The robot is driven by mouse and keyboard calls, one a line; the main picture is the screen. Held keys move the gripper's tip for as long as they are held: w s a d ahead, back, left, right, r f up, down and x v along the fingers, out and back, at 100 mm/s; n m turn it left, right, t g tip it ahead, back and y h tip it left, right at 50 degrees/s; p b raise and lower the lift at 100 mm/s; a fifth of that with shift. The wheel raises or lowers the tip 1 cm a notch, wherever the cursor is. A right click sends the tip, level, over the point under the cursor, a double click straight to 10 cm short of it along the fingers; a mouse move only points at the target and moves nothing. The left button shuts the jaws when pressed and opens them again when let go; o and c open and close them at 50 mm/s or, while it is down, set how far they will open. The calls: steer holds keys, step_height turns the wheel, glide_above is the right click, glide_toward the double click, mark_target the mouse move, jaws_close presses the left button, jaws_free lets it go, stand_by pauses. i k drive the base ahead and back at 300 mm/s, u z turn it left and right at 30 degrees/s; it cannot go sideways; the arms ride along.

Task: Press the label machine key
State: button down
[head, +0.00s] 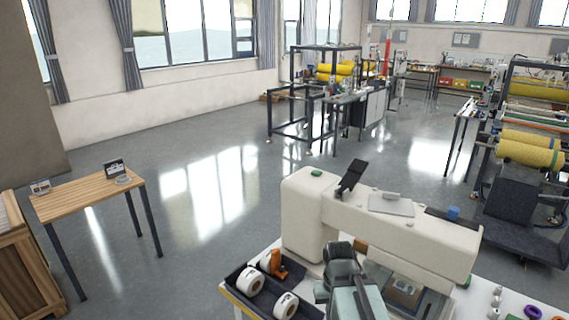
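I cannot tell for certain which thing is the label machine. A large white machine (400,237) shaped like an arch stands on the white table in front, with a dark tilted panel (352,177), a green button (316,172) and a blue knob (453,212) on top. A small device with a dark upright screen (114,168) stands on the wooden table at the left, and another small device (41,187) sits at that table's left end. Their keys are too small to make out. A grey-green link of my arm (345,280) rises at the bottom centre; no gripper fingers show.
A black tray (237,274) with white rolls and an orange tool lies on the white table, left of my arm. A wooden crate (28,265) stands at the lower left. The grey floor (205,200) between the tables is free. Machines with yellow rolls stand at the back and right.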

mark_target(315, 172)
steer(key=u, duration=0.5)
steer(key=i, duration=0.85)
steer(key=u, duration=0.5)
steer(key=k, duration=0.9)
steer(key=u, duration=0.2)
steer(key=i, duration=0.85)
steer(key=z, duration=0.1)
